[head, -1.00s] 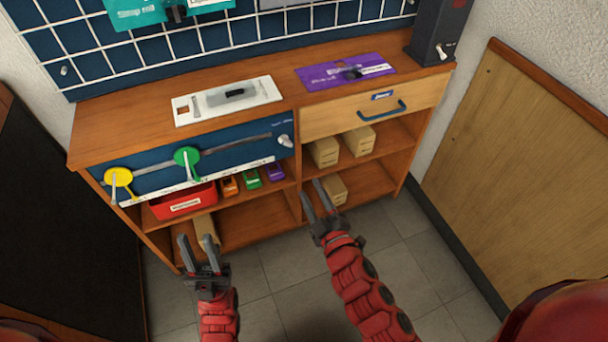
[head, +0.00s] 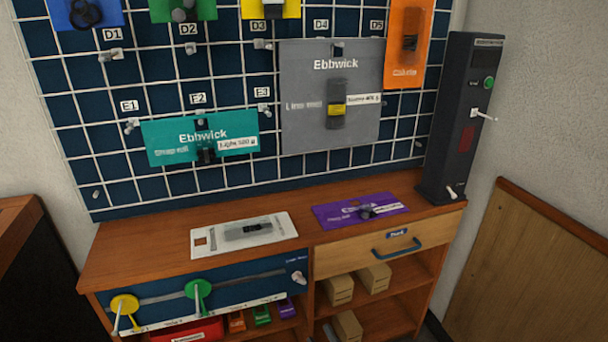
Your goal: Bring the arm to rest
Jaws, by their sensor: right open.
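My right gripper (head: 329,332) shows only as fingertips at the bottom edge, in front of the lower shelf opening, open. The rest of my right arm is below the picture. My left gripper is not in view. No held thing can be seen. The wooden bench (head: 150,237) stands ahead, with a white plate (head: 275,232) and a purple card (head: 335,217) on its top.
A blue grid board (head: 95,130) carries teal (head: 165,152), grey (head: 300,130) and orange (head: 407,20) panels. A dark tester box (head: 447,120) stands at the bench's right end. A drawer (head: 340,262) is shut. Cardboard boxes (head: 374,278) sit on the shelf.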

